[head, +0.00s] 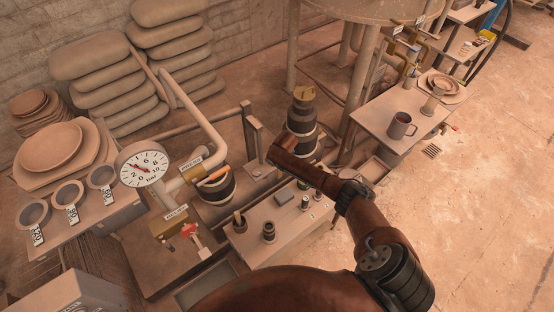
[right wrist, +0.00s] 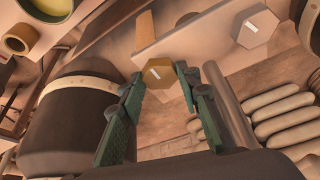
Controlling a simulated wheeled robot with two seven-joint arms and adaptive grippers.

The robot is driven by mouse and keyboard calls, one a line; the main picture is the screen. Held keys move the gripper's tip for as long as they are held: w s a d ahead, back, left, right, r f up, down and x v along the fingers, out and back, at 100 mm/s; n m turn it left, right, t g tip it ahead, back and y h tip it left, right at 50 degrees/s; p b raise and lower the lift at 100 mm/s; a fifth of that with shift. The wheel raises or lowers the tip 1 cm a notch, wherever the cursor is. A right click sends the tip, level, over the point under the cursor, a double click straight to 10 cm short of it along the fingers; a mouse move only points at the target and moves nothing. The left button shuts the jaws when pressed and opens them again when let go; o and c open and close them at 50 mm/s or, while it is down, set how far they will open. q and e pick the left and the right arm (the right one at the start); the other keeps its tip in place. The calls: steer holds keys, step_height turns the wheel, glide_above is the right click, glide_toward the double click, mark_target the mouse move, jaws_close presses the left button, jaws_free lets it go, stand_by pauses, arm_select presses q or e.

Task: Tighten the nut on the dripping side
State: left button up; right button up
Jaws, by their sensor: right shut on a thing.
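In the right wrist view, a brass-coloured hex nut (right wrist: 158,74) sits between the green fingertips of my right gripper (right wrist: 159,76), which is shut on it. The nut is against the edge of a pale bar (right wrist: 200,35). A second, paler hex nut (right wrist: 257,28) sits farther right on that bar, apart from the fingers. In the head view my right arm reaches in from the lower right to the middle; its fingers and the held nut are hidden there. My left gripper is in neither view. I cannot make out any drip.
A dark banded vessel (right wrist: 75,115) stands close left of the fingers. In the head view, a dark cylinder with a brass top (head: 302,118), a pressure gauge (head: 145,168) and a small bench with bottles (head: 285,222) surround the arm. A mug (head: 400,126) stands on a right-hand table.

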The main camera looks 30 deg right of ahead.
steer(key=o, duration=1.2)
steer(key=shift+c, duration=0.2)
steer(key=v, duration=1.2)
steer(key=shift+s, duration=0.15)
steer(key=shift+f, duration=0.1)
